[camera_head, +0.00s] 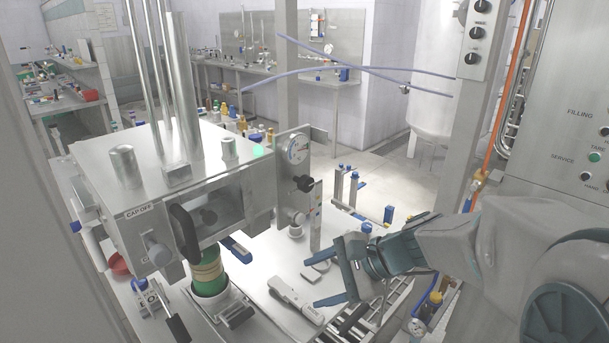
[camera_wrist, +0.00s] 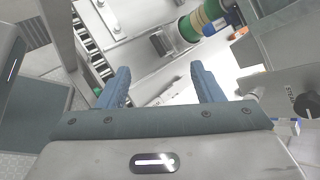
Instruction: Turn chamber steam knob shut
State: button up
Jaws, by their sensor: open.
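A black steam knob (camera_head: 304,184) sticks out from the upright metal plate on the right side of the chamber (camera_head: 190,200). A round gauge (camera_head: 297,150) is above it. In the wrist view, a black knob (camera_wrist: 304,106) with a partly visible "STEAM" label is at the right edge. My gripper (camera_head: 320,287) is open and empty, below and to the right of the knob and apart from it. In the wrist view, my gripper (camera_wrist: 160,72) has its two blue fingers spread wide, with the knob outside them to the right.
A white hand tool (camera_head: 296,299) lies on the table below my gripper. A slim upright strip (camera_head: 315,215) is beside the knob. A roller conveyor (camera_head: 385,310) runs at the lower right. Blue-topped posts (camera_head: 345,187) stand behind.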

jog(key=w+d+r+m+t+y, duration=0.1)
jog(key=w+r+m+t+y, duration=0.2)
jog(key=w+m, duration=0.4)
jog(key=m+t, duration=0.7)
send_near(309, 184)
jog(key=p+x, duration=0.4)
jog(key=x, duration=0.7)
jog(key=c, duration=0.9)
